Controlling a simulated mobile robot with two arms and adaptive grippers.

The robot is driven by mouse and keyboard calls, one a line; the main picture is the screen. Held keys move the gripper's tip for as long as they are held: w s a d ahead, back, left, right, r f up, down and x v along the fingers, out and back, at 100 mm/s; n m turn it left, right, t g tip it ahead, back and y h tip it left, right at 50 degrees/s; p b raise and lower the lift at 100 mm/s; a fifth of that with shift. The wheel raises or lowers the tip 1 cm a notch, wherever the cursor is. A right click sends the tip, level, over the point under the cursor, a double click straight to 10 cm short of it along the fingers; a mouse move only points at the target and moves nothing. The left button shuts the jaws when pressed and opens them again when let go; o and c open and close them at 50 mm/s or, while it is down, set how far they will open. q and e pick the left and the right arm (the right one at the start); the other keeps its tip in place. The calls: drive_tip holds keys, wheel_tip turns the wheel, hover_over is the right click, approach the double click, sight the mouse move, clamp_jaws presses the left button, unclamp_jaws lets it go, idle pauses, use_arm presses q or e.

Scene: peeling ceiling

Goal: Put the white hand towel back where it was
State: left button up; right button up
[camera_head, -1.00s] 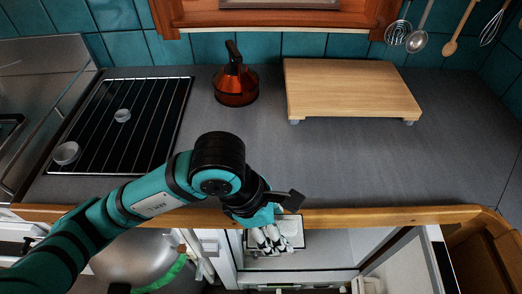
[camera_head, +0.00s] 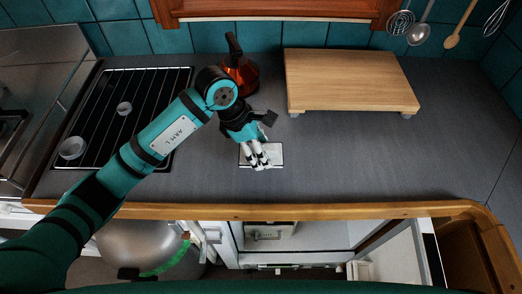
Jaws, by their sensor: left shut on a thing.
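The white hand towel (camera_head: 274,150) shows as a small flat, pale rectangle with a dark edge at the middle of the grey counter. My left gripper (camera_head: 259,162) comes down over it from the left and is shut on it. The fingers hide part of the towel. I cannot tell whether the towel touches the counter or is held just above it. My right gripper is out of view.
A wooden board (camera_head: 350,80) on short feet stands at the back right. A reddish-brown kettle (camera_head: 240,74) is close behind my left arm. The counter (camera_head: 400,160) is clear at the right front.

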use_arm(q)
drive_tip(key=shift+w+f, duration=0.1)
drive_tip(key=shift+f, duration=0.05)
drive_tip(key=shift+f+p, duration=0.35)
drive_tip(key=shift+p, duration=0.1)
wheel_tip(320, 180, down, 2)
drive_tip(key=shift+f+p, duration=0.1)
drive_tip(key=shift+p, duration=0.45)
drive_tip(key=shift+f, duration=0.2)
drive_tip(key=shift+f+b, duration=0.1)
drive_tip(key=shift+b, duration=0.2)
drive_tip(key=o, duration=1.7)
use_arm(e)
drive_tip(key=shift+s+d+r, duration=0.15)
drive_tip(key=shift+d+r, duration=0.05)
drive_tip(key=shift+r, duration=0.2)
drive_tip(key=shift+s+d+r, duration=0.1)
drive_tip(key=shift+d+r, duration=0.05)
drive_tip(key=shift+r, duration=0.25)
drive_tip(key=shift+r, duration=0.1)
